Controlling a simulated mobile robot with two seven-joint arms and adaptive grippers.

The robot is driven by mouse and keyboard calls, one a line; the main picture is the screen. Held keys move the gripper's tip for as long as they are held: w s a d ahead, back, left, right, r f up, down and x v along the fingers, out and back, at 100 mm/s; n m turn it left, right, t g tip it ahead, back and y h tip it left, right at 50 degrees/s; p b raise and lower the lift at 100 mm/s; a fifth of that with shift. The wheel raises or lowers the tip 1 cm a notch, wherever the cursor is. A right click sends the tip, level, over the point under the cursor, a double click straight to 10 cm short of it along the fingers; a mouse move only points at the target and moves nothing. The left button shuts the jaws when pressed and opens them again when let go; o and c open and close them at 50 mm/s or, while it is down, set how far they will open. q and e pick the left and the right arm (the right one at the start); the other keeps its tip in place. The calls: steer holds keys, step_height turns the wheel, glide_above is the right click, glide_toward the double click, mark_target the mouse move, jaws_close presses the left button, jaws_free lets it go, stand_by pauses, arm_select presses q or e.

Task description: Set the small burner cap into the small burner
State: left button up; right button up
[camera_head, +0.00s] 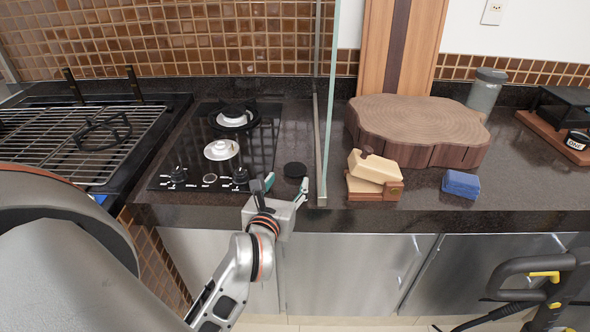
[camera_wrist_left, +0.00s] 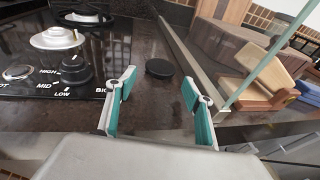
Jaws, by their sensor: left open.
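The small burner cap (camera_head: 295,170) is a flat black disc lying on the dark counter, just right of the cooktop. It also shows in the left wrist view (camera_wrist_left: 159,69), ahead of the fingers and roughly centred between them. The small burner (camera_head: 221,150) is the front one on the black glass cooktop, bare silver with no cap on it; the left wrist view shows it at the upper left (camera_wrist_left: 56,38). My left gripper (camera_head: 282,187) is open and empty at the counter's front edge, apart from the cap. My right gripper is out of view.
A glass panel (camera_head: 330,110) stands right of the cap. The rear burner (camera_head: 233,117) has a black grate. Control knobs (camera_head: 240,175) line the cooktop's front. A grill (camera_head: 80,130) is at left. A wood slab (camera_head: 420,120), wooden blocks (camera_head: 372,167) and a blue sponge (camera_head: 461,184) lie beyond the glass.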

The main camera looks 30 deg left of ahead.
mark_target(294, 171)
arm_select(q)
steer(key=x, duration=0.6)
steer(key=shift+w+p, duration=0.15)
steer(key=shift+p, duration=0.15)
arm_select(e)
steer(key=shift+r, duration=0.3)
arm_select(q)
steer(key=shift+d, duration=0.1)
steer(key=c, duration=1)
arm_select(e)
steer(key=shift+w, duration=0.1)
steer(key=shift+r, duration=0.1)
